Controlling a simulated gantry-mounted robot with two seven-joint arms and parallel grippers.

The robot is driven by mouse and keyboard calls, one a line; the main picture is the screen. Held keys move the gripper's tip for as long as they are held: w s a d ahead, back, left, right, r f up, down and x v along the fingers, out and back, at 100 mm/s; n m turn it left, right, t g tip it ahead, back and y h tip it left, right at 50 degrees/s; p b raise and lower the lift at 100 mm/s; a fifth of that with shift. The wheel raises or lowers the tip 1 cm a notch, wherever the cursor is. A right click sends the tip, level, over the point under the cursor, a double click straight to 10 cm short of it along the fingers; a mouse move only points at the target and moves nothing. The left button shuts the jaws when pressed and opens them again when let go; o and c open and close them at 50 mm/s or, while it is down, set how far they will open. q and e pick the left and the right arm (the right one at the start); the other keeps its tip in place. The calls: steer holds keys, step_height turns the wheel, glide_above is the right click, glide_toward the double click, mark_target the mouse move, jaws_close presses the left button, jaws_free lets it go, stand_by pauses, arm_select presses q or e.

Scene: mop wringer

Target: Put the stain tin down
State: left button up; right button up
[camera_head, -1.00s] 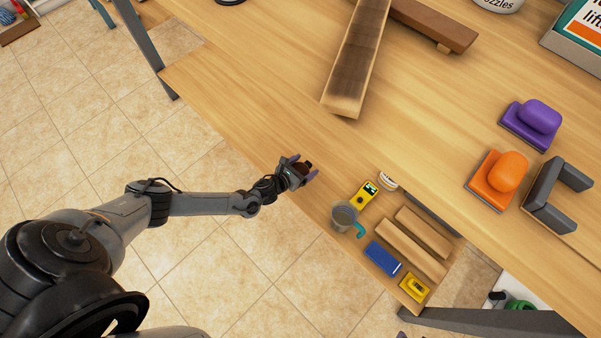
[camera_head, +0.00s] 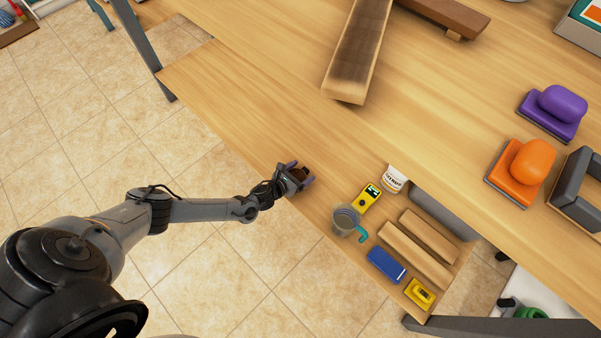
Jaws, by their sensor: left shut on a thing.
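My left gripper (camera_head: 298,178) is shut on a small dark brown thing, which I take to be the stain tin (camera_head: 301,173). The fingers hide much of it, and no label shows. The gripper is over the front part of the lower wooden shelf (camera_head: 335,180), left of the metal cup. I cannot tell whether the tin touches the shelf. My right gripper is not in view.
Right along the shelf are a metal cup (camera_head: 345,219), yellow meter (camera_head: 369,198), white labelled tub (camera_head: 394,179), wooden strips (camera_head: 415,254), blue box (camera_head: 386,265) and yellow item (camera_head: 419,294). The worktop (camera_head: 440,130) overhangs behind. Shelf left of the gripper is clear.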

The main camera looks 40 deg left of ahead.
arm_select(q)
steer(key=o, duration=1.1)
steer(key=shift+f, duration=0.1)
